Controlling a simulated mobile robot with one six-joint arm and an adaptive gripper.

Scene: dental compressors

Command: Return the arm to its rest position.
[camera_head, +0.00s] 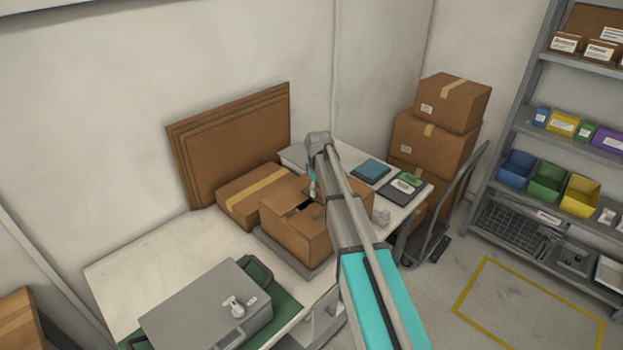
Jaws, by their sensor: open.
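My arm reaches up from the lower right over the table, with teal and grey links, and bends at a grey joint near the back wall. My gripper (312,190) hangs below that joint, small and partly hidden by the arm. It is open, just above an opened cardboard box (291,231). The box has a dark opening in its top; what is inside cannot be made out. I cannot tell whether the fingertips reach into the opening.
The white table (140,269) carries a grey case (205,308) on a green mat, a closed taped box (254,194) and a blue pad (370,171). Flat cardboard (230,142) leans on the wall. Stacked boxes (435,137) on a cart and a shelf (543,225) stand right.

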